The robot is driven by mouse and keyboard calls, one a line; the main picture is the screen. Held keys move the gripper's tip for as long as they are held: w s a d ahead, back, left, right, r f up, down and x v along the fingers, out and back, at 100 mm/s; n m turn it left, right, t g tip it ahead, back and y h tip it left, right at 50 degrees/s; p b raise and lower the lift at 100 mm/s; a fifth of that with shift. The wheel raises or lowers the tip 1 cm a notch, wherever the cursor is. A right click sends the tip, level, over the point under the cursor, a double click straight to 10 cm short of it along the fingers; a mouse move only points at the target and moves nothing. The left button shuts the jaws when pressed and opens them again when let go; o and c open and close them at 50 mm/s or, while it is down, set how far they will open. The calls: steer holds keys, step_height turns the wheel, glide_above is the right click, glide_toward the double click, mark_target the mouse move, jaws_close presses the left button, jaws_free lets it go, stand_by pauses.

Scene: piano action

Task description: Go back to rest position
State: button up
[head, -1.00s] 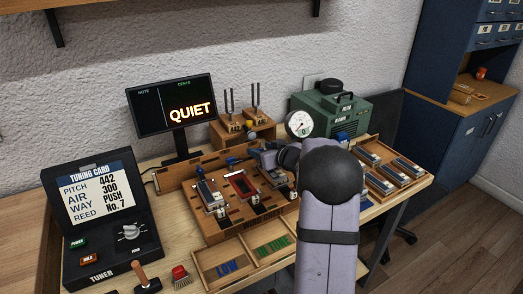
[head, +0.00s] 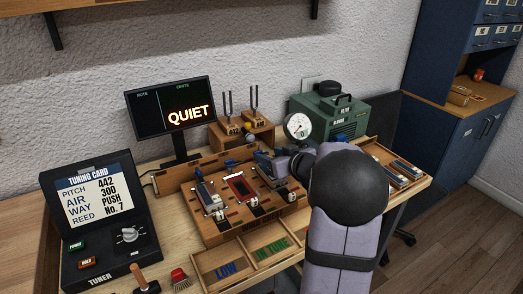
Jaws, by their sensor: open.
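My arm (head: 345,215) reaches in from the lower right of the head view, over the right part of the bench. My gripper (head: 268,165) is at the rear right of the wooden reed rack (head: 215,232), near its right-hand reed unit. It is small here and partly hidden by my wrist, and nothing shows held in it. A silver-blue reed unit (head: 205,192) sits at the rack's left. A red-framed slot (head: 240,187) is in the middle.
A tuner with a card (head: 98,200) stands at left, and a monitor reading QUIET (head: 170,108) behind. Tuning forks (head: 240,130), a gauge (head: 298,126) and a green blower (head: 335,115) are at the back. A sorting tray (head: 228,262) lies in front; a tray of reeds (head: 408,168) is at right.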

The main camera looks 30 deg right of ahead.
steer(key=shift+r, duration=0.1)
steer(key=shift+w+a+r+h+p, duration=0.1)
steer(key=shift+a+r+h+p, duration=0.15)
steer(key=shift+r+h+p, duration=0.35)
steer(key=s+a+g+p, duration=0.2)
steer(key=s+a+g+h+p, duration=0.1)
steer(key=s+a+g+p, duration=0.1)
steer(key=s+a, duration=0.1)
steer(key=s+a+g+h+p, duration=0.1)
steer(key=s+a+g+p, duration=0.1)
steer(key=s, duration=0.1)
steer(key=shift+s+a+f, duration=0.25)
steer(key=shift+a, duration=0.15)
steer(key=s+a+f+g+y+p, duration=0.1)
steer(key=s+a+f+g, duration=0.1)
steer(key=s+a, duration=0.6)
steer(key=s+a+f+g+y+p, duration=0.2)
steer(key=s+a+g, duration=0.3)
steer(key=s, duration=0.9)
steer(key=a+f, duration=0.1)
steer(key=a, duration=0.2)
steer(key=shift+s+a+p, duration=0.15)
steer(key=shift+s+p, duration=0.05)
steer(key=shift+p, duration=0.1)
